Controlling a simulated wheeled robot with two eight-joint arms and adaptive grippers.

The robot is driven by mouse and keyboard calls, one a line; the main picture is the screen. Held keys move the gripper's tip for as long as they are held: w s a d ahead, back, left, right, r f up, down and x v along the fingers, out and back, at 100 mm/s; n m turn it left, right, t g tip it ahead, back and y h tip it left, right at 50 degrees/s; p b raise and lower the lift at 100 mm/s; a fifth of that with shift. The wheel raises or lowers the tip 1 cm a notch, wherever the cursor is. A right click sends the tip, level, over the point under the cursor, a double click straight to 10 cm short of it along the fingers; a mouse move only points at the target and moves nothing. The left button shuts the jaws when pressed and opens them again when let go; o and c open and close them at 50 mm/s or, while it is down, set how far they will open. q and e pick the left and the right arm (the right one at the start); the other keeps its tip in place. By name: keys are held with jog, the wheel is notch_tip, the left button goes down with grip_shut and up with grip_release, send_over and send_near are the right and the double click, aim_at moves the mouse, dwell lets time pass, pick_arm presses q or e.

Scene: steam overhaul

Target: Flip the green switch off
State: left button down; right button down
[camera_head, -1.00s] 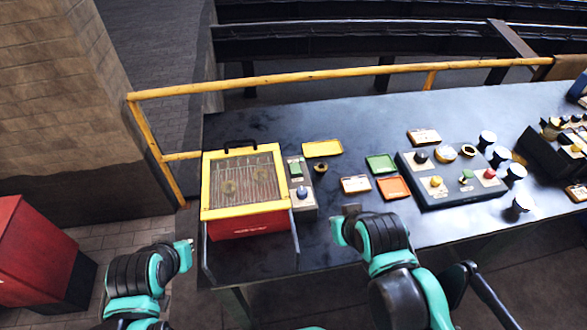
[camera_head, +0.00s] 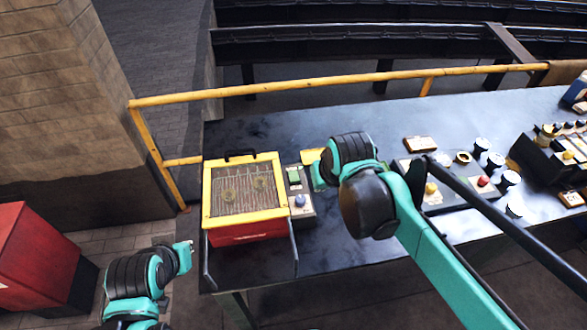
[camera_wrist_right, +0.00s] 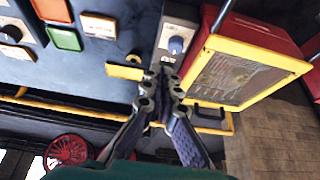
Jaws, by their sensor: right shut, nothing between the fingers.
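The green switch (camera_head: 294,176) sits on a small grey panel (camera_head: 308,212) beside the red box, above a blue knob (camera_head: 300,200). My right gripper (camera_wrist_right: 164,76) is shut and empty; in the right wrist view its fingertips overlap the end of the panel beyond the blue knob (camera_wrist_right: 176,45) and hide the green switch there. I cannot tell whether they touch it. In the head view the right wrist (camera_head: 318,174) is just right of the panel, and its fingertips are not clear. My left gripper (camera_head: 188,246) is left of the table, away from the panel; its jaws are unclear.
A red box with a yellow-framed mesh lid (camera_head: 207,195) stands left of the panel. A yellow tray (camera_wrist_right: 125,72) and a dark ring (camera_wrist_right: 133,58) lie close to the right gripper. A larger control panel (camera_head: 450,195) is partly behind my right arm. A yellow rail (camera_head: 300,82) runs behind the table.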

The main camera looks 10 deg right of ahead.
jog(key=w+a+r+g+p, duration=0.1)
jog(key=w+a+r+p, duration=0.1)
jog(key=w, duration=0.5)
jog(key=g+p, duration=0.2)
send_over(292, 178)
jog(key=s, duration=0.2)
jog(key=shift+s+f, duration=0.1)
jog(key=shift+f, duration=0.7)
jog(key=f+b, duration=0.1)
jog(key=f, duration=0.3)
jog(key=w+f+b, duration=0.1)
jog(key=f, duration=0.3)
jog(key=f+b, duration=0.1)
jog(key=f, duration=0.3)
jog(key=shift+w+f, duration=0.3)
jog(key=shift+f, duration=0.1)
jog(key=shift+s+f, duration=0.1)
jog(key=shift+f, duration=0.35)
